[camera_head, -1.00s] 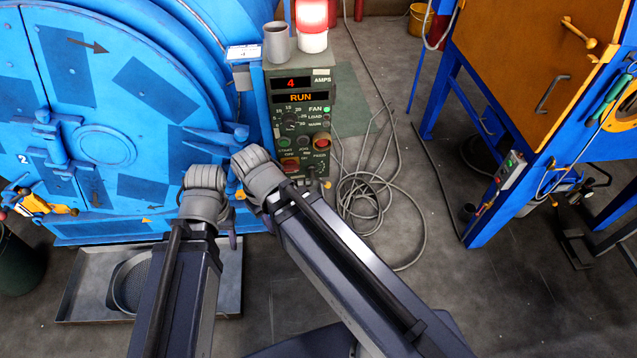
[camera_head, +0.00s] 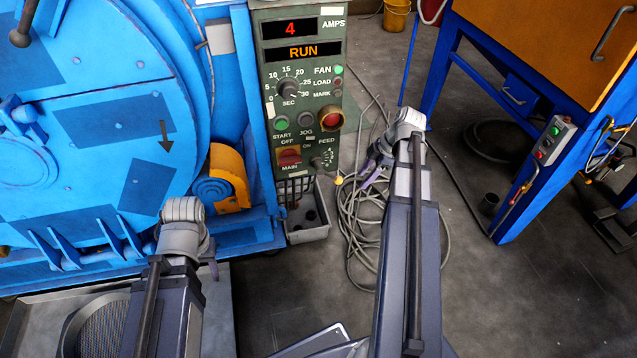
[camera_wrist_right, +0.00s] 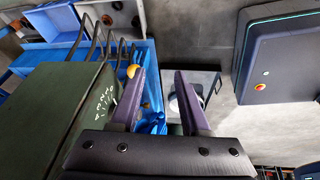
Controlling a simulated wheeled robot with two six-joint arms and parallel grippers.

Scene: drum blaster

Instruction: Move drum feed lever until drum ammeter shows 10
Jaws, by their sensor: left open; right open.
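The drum ammeter (camera_head: 290,28) on the green control panel reads 4, with RUN lit below it. The feed lever (camera_head: 338,181) is a short lever with a yellow ball end, below the FEED label at the panel's lower right. Its yellow ball (camera_wrist_right: 132,71) shows in the right wrist view close to the left fingertip; I cannot tell whether they touch. My right gripper (camera_head: 372,173) is open and empty, just right of the lever; its spread purple fingers (camera_wrist_right: 160,82) show in the wrist view. My left gripper (camera_head: 186,225) is low before the blue drum, its fingers mostly hidden.
The big blue drum (camera_head: 90,130) fills the left. A grey bin (camera_head: 309,228) sits under the panel. Coiled cable (camera_head: 352,225) lies on the floor behind my right gripper.

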